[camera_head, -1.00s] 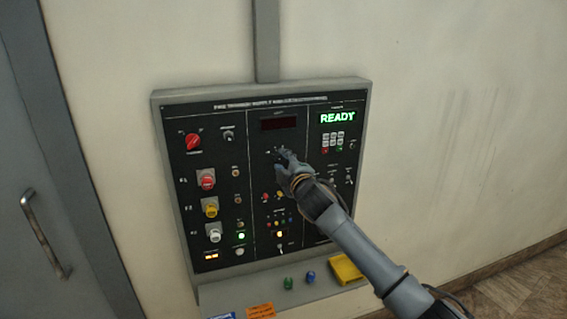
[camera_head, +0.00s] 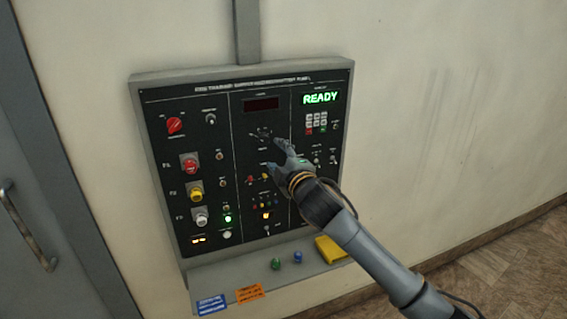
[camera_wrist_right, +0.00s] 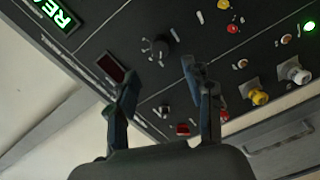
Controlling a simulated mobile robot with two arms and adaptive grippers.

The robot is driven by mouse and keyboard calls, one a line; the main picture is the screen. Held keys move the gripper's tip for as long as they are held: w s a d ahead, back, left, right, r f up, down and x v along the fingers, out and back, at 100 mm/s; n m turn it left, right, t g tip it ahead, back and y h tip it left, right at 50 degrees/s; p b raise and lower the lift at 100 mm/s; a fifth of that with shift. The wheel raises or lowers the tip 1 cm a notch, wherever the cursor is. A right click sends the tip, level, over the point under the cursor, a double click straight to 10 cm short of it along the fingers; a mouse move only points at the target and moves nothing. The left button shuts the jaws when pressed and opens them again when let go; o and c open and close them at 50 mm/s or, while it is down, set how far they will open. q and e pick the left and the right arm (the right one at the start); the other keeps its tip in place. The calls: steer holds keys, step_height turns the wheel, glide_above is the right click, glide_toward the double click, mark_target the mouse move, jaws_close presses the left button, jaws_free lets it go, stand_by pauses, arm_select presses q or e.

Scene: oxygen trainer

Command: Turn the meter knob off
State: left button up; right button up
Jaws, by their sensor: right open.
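The meter knob (camera_head: 264,132) is a small dark knob below the dark red meter display (camera_head: 262,105) in the panel's middle column. It also shows as a round black knob (camera_wrist_right: 161,45) in the right wrist view, with pale marks around it. Its exact pointer setting is too small to read. My right gripper (camera_head: 276,155) is just below and right of the knob in the head view. In the wrist view its two fingers (camera_wrist_right: 160,76) are spread apart with nothing between them, and the knob lies beyond their tips. My left gripper is not in view.
The panel (camera_head: 160,95) also carries a red rotary knob (camera_head: 174,125), red, yellow and white connectors at left, a green READY display (camera_head: 321,97) and a keypad (camera_head: 317,121). A ledge (camera_head: 225,275) juts out below, with a yellow block (camera_head: 331,249). A grey door stands left.

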steer(key=v, duration=0.3)
steer(key=shift+s+d, duration=0.15)
steer(key=shift+s, duration=0.15)
steer(key=s+d+f+m+g+h+b, duration=0.1)
steer(key=d+f+m+g, duration=0.15)
steer(key=f, duration=1.05)
steer(key=s+d+f+m+g+h+b, duration=0.15)
steer(key=d+f, duration=0.25)
steer(key=f, duration=1)
steer(key=s+d+f+m+g+h+b, duration=0.1)
steer(key=s+d+f+m, duration=0.15)
steer(key=f, duration=1.05)
steer(key=s+d+f+m+g, duration=0.2)
steer(key=s+f, duration=0.3)
steer(key=f, duration=0.3)
steer(key=s+d+f+m+g, duration=0.1)
steer(key=s+d+f, duration=0.1)
steer(key=s+f, duration=0.45)
steer(key=s+d+f+m+g+h+b, duration=0.1)
steer(key=s+d+f+m+g, duration=0.15)
steer(key=s+f, duration=1.05)
steer(key=s+d+f+m+g+h+b, duration=0.1)
steer(key=s+d+f+m+g+b, duration=0.15)
steer(key=s+f, duration=1.05)
steer(key=s+d+m+g, duration=0.1)
steer(key=s+g, duration=0.1)
steer(key=s, duration=1.7)
steer(key=shift+d+f+g, duration=0.2)
steer(key=shift+g, duration=0.1)
